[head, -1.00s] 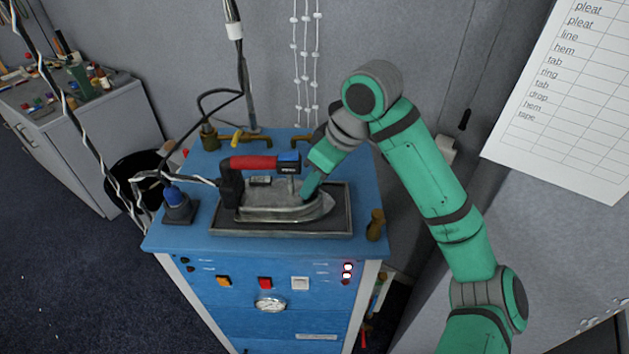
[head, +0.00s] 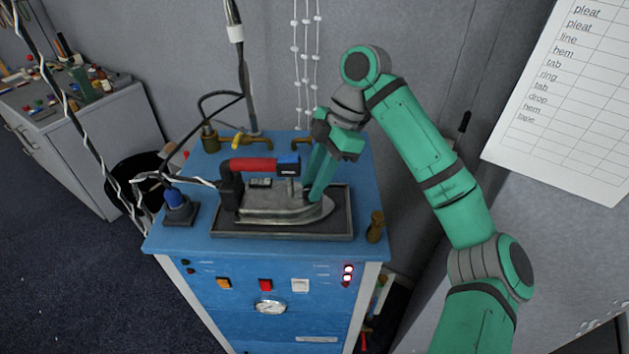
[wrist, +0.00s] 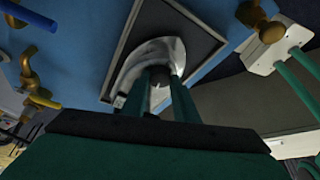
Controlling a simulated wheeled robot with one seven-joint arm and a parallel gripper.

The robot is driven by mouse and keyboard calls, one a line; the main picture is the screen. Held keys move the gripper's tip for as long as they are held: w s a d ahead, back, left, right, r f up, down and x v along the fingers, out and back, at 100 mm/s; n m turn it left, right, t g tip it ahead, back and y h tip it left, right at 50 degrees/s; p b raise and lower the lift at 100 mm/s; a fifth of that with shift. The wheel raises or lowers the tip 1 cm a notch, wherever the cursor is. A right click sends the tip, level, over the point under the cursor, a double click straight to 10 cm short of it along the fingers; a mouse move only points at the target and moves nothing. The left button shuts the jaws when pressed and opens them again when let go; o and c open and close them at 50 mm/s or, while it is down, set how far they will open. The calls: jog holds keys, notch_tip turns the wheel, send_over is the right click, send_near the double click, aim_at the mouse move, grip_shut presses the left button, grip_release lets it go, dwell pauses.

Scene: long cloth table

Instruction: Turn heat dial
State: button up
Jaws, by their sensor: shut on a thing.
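The iron (head: 270,206), with a red and black handle (head: 253,164), rests on a dark framed tray (head: 345,215) on top of the blue station. My gripper (head: 312,196) comes down from behind and right of the iron, with its green fingertips at the iron's front part. In the wrist view the fingers close around a small dark round dial (wrist: 159,77) on the iron's metal body (wrist: 138,62). The fingers hide the dial in the head view, and its markings cannot be read.
A brass knob (head: 376,226) is right of the tray. A black cable (head: 219,94) hangs above the left side.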

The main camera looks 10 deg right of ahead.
jog(key=n, duration=0.2)
jog(key=n+g, duration=0.1)
jog(key=n, duration=0.1)
jog(key=n+g+h, duration=0.1)
jog(key=shift+w+n, duration=0.25)
jog(key=shift+n, duration=0.15)
dwell(0.4)
jog(key=o, duration=1.1)
jog(key=shift+c, duration=0.2)
jog(key=shift+r, duration=0.1)
jog(key=v, duration=1)
jog(key=shift+w+r, duration=0.15)
jog(key=shift+r, duration=0.2)
